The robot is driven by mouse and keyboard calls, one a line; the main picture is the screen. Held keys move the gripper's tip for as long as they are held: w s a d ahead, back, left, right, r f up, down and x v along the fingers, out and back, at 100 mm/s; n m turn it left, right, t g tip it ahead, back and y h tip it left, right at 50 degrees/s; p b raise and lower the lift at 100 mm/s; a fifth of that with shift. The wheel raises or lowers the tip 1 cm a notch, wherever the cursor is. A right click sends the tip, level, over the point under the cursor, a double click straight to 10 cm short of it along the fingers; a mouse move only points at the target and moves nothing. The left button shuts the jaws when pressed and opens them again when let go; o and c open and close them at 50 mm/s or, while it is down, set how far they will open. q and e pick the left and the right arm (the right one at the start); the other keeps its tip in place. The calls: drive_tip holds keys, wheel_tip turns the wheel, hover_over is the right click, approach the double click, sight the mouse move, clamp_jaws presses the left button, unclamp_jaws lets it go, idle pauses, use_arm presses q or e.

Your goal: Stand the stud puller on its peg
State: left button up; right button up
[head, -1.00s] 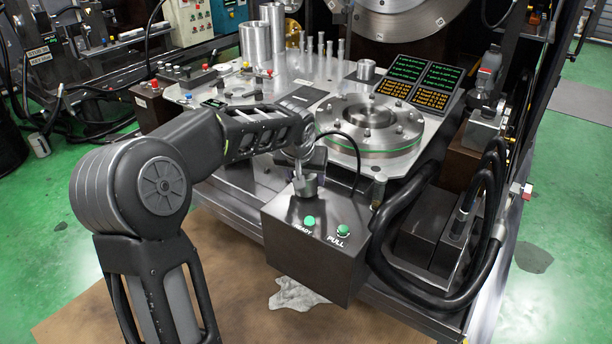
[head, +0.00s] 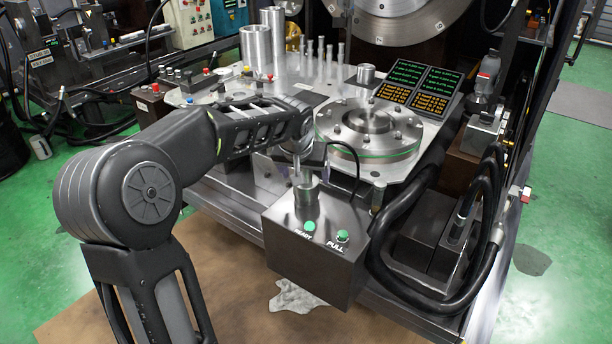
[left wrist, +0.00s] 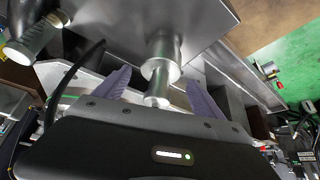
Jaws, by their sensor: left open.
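The stud puller appears to be the stepped metal cylinder (head: 306,193) standing upright on the dark metal box (head: 300,240). In the left wrist view its wide part (left wrist: 161,50) is against the box and a narrower part (left wrist: 158,95) points at my palm. I cannot tell where puller ends and any peg begins. My left gripper (head: 306,158) is just above it in the head view. In the left wrist view the gripper (left wrist: 158,76) is open, with one purple-grey finger on each side of the cylinder and visible gaps. My right gripper is not in view.
The box front has green READY (head: 310,227) and PULL (head: 343,237) buttons. A round bolted flange (head: 405,150) sits on the plate behind. Thick black hoses (head: 385,265) curve at the right. A thin black cable arches beside my gripper. Several metal pins (head: 320,50) stand at the back.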

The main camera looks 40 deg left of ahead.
use_arm(q)
drive_tip(key=p+v, duration=0.1)
drive_tip(key=v, duration=0.8)
drive_tip(key=shift+s+r, duration=0.1)
idle(0.5)
